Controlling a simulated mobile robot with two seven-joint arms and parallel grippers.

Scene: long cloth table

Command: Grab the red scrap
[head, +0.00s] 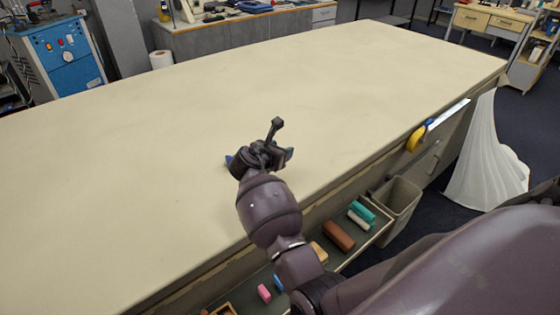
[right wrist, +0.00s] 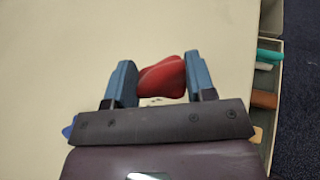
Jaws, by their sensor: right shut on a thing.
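The red scrap (right wrist: 162,79) is a crumpled red piece in the right wrist view. It sits between the two blue fingers of my right gripper (right wrist: 160,70), which is shut on it and touches it from both sides. In the head view my right gripper (head: 258,158) is over the near part of the table, and the scrap is hidden there behind the gripper. I cannot tell whether the scrap is touching the cloth. My left gripper is in neither view.
The long table (head: 200,110) is bare around the gripper. Along its near edge, an open drawer (head: 350,258) holds several coloured blocks, with a grey bin (head: 398,205) beside it.

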